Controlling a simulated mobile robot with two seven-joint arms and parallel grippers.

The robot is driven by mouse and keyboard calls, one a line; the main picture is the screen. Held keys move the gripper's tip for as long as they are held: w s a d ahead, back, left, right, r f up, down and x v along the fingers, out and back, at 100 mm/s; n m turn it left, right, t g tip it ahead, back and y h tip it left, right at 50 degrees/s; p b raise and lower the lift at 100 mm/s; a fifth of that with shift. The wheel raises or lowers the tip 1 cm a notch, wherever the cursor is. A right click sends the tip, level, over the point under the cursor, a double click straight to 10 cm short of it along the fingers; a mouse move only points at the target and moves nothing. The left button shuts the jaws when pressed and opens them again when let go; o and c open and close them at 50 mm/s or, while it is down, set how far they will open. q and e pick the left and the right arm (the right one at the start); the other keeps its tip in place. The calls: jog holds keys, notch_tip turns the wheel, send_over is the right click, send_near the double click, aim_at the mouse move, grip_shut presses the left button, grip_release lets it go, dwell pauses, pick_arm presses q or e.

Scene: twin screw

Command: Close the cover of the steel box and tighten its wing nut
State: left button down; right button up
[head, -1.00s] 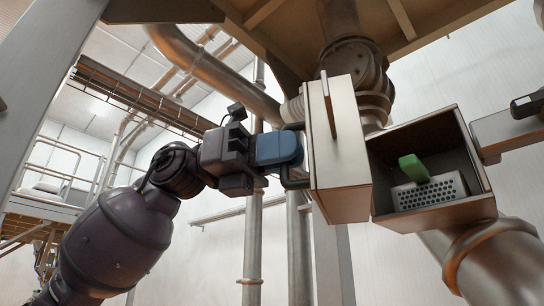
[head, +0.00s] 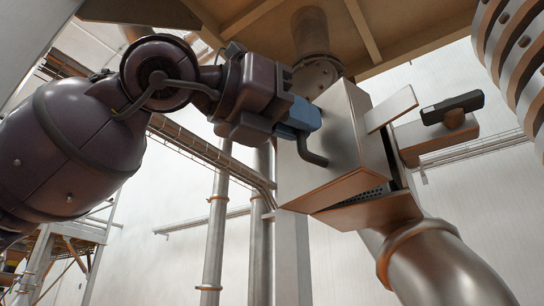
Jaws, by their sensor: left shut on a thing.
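The steel box (head: 385,212) hangs at the right of centre, on a pipe. Its cover (head: 345,125) is swung nearly shut, tilted, with a wedge-shaped gap at the lower edge where a perforated plate (head: 366,196) shows. My left gripper (head: 303,117), with blue fingers, is shut on the cover's dark handle (head: 314,150). A pale tab (head: 390,109) sticks out from the cover's right side. A black bar on a brownish knob, apparently the wing nut (head: 453,107), sits on a bracket right of the tab, apart from it. My right gripper is not in view.
A thick pipe (head: 445,268) runs below the box and another (head: 311,32) above it. A brown beamed platform (head: 400,28) is overhead. A ribbed metal stack (head: 515,65) fills the upper right corner. Open space lies right of the lower pipe.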

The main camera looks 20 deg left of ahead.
aim_at(335, 121)
pick_arm(q)
jog(key=d, duration=0.1)
jog(key=w+d+n+t+y+b, duration=0.1)
jog(key=d, duration=0.1)
jog(key=shift+d+f, duration=0.1)
jog(key=shift+d, duration=0.1)
jog(key=shift+w+d+b, duration=0.3)
jog(key=shift+d+b, duration=0.05)
jog(key=shift+d, duration=0.2)
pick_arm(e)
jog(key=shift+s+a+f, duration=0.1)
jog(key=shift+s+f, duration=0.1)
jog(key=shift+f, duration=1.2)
